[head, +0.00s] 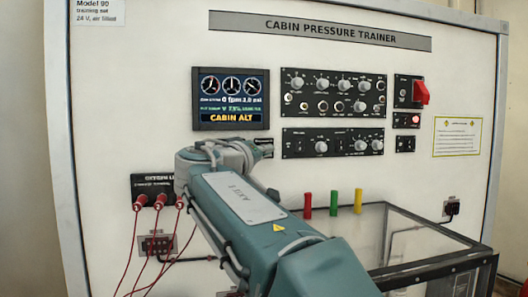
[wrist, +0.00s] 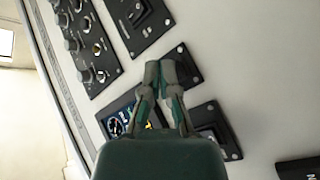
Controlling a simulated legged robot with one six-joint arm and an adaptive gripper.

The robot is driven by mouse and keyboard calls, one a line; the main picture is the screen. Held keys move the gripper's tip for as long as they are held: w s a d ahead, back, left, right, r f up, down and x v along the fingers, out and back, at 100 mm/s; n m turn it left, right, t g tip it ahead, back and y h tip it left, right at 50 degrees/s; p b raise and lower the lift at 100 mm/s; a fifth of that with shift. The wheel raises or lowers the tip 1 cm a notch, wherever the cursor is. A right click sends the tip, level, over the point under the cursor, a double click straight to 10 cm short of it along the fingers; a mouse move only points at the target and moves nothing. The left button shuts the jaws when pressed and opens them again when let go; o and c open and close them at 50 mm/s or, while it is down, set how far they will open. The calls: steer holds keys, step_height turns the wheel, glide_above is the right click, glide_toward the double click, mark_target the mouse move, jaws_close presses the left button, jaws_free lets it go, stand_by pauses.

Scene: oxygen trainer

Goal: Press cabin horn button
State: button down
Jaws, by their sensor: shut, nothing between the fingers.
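A cabin pressure trainer panel (head: 160,90) stands upright ahead of me. No label for the cabin horn button is readable, so I cannot tell which control it is. My gripper (wrist: 165,72) is shut and empty in the wrist view. Its fingertips overlap a small black module (wrist: 188,66) and hide part of it; I cannot tell whether they touch. Another black module (wrist: 212,132) lies beside the fingers, partly behind my gripper. In the head view my arm hides the gripper, and a small black module (head: 265,147) shows just past the wrist, below the display.
The display (head: 231,98) reads CABIN ALT; it also shows in the wrist view (wrist: 117,121). Knob panels (head: 333,93) and a red guarded switch (head: 421,92) are to its right. Red leads (head: 130,250) hang at left. A clear box (head: 395,235) projects at lower right.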

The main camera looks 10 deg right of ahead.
steer(key=shift+s, duration=0.25)
steer(key=shift+s, duration=0.1)
steer(key=s, duration=0.5)
stand_by(0.3)
steer(key=shift+w, duration=0.1)
stand_by(0.4)
